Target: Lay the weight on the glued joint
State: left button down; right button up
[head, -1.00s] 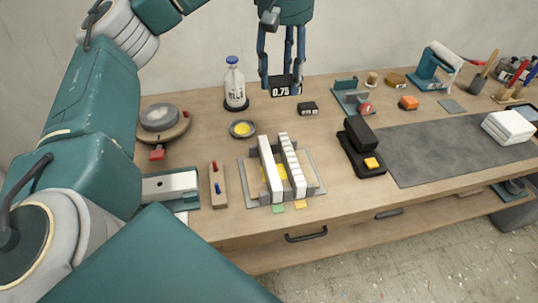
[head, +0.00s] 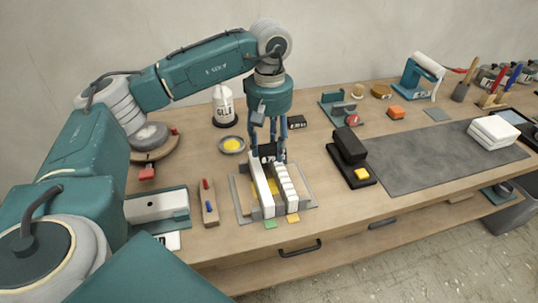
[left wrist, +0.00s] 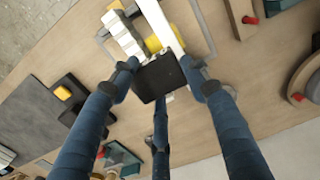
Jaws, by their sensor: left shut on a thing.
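My left gripper (head: 268,152) is shut on the black weight (head: 267,149), labelled 0.75 in the earlier head view. The weight is at the far end of the grey fixture (head: 306,187); whether it touches anything is unclear. The weight also shows between the fingers in the left wrist view (left wrist: 158,76). In the fixture lie a smooth white bar (head: 262,190) and a ribbed white strip (head: 286,188), side by side. Yellow shows between them in the left wrist view (left wrist: 153,44). The weight and fingers hide their far ends. My right gripper is not in view.
A smaller black block (head: 297,122) and a white glue bottle (head: 224,104) stand behind. A yellow-filled dish (head: 231,145) is left of the gripper. A wooden holder (head: 209,203) is left of the fixture; a black stand (head: 351,165) is to its right.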

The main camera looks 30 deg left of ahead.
aim_at(269, 149)
pick_arm(q)
notch_tip(269, 149, down, 4)
jog(key=shift+f+p, duration=0.1)
jog(key=shift+p, duration=0.4)
jog(key=shift+f+b, duration=0.6)
jog(key=shift+b, duration=0.05)
jog(key=c, duration=0.9)
grip_release()
jog(key=shift+s, duration=0.1)
